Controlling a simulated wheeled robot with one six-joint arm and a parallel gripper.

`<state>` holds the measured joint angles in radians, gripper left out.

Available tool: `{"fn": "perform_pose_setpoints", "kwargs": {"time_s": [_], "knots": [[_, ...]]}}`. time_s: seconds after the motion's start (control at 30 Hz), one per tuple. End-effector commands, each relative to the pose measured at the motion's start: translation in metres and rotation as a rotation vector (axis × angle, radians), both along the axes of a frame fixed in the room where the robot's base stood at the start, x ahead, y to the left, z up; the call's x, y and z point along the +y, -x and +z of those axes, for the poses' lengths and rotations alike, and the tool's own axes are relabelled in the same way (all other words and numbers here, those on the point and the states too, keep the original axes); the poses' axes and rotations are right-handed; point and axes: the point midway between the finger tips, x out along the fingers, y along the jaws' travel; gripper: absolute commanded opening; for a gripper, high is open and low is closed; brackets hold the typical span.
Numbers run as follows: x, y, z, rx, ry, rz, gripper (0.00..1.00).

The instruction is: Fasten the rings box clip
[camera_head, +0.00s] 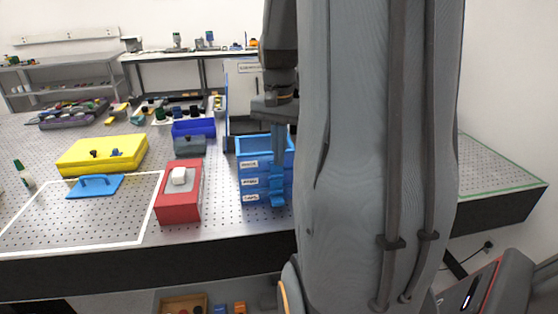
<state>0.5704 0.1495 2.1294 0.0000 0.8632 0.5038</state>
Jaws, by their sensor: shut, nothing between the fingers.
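A blue stacked box (246,172) with three small white labels on its front stands on the perforated table, left of my arm. The label text is too small to read, so I cannot tell which part is the rings box. My gripper (278,203) points down at the right part of the box's front and looks shut and empty. Its blue-grey fingers blend with the box's colour. I cannot tell whether they touch it. No clip can be made out clearly; my gripper and arm hide the box's right side.
A red box (178,205) with a white piece on top stands left of the blue box. A yellow case (102,154), a blue handled plate (95,187) and a dark blue bin (194,128) lie further left and behind. The white-outlined area has bare room.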

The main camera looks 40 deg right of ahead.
Motion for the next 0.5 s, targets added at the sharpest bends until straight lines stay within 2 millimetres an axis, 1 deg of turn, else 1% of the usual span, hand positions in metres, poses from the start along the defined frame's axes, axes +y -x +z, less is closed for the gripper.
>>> {"fn": "perform_pose_setpoints", "kwargs": {"time_s": [0.03, 0.5], "knots": [[0.0, 0.0, 0.006, 0.0, 0.0, 0.0, 0.0], [0.0, 0.0, 0.04, 0.0, 0.001, 0.001, 0.0]]}}
